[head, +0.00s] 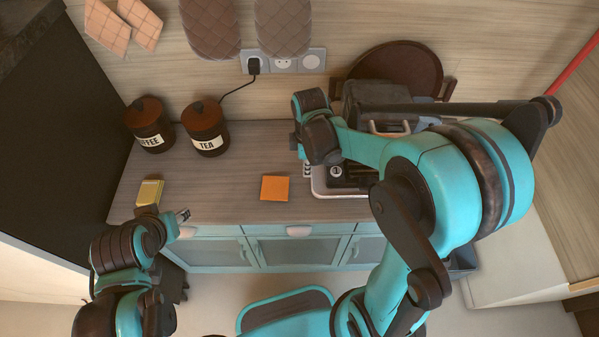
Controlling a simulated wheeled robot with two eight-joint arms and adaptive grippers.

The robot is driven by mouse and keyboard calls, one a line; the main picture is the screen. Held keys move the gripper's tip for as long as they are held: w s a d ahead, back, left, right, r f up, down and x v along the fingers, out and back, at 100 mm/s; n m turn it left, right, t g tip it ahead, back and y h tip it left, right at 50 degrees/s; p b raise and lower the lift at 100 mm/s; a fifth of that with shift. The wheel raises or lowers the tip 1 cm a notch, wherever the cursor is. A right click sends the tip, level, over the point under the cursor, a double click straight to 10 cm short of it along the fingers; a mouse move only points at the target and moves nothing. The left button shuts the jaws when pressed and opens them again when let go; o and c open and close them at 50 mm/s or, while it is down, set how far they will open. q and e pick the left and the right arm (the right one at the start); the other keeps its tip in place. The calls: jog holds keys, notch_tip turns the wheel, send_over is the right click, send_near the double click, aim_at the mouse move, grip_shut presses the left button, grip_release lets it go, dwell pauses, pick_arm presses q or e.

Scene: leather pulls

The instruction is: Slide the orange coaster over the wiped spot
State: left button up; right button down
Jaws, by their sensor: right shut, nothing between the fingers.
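The orange coaster (275,188) is a flat square lying on the wooden counter (236,168), close to its front edge. My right gripper (307,169) points down just right of the coaster, beside the tray. It is shut with nothing in it and appears apart from the coaster; its height over the counter is hard to judge. My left gripper (183,215) is low at the left, near the counter's front edge; its fingers are too small to read. No wiped spot can be made out on the counter.
A yellow sponge-like block (150,192) lies near my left gripper. Coffee (149,138) and tea (208,145) canisters stand at the back left. A tray (323,187) with a dark appliance (350,176) is at the right, partly behind my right arm.

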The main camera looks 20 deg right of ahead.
aim_at(307, 189)
notch_tip(307, 189, down, 9)
jog(key=b, duration=0.3)
jog(key=shift+f, duration=0.1)
jog(key=shift+w+a+r, duration=0.15)
jog(key=shift+w+a, duration=0.1)
jog(key=shift+a, duration=0.4)
jog(key=shift+w+a+r, duration=0.15)
jog(key=shift+w+a, duration=0.05)
jog(key=shift+a, duration=0.4)
jog(key=shift+w+a, duration=0.15)
jog(key=shift+a, duration=0.45)
jog(key=w+a, duration=0.2)
jog(key=a, duration=0.5)
jog(key=w+a+b, duration=0.1)
jog(key=w+a, duration=0.1)
jog(key=a, duration=0.5)
jog(key=w+a, duration=0.2)
jog(key=a, duration=0.5)
jog(key=shift+w+a, duration=0.1)
jog(key=shift+a, duration=0.1)
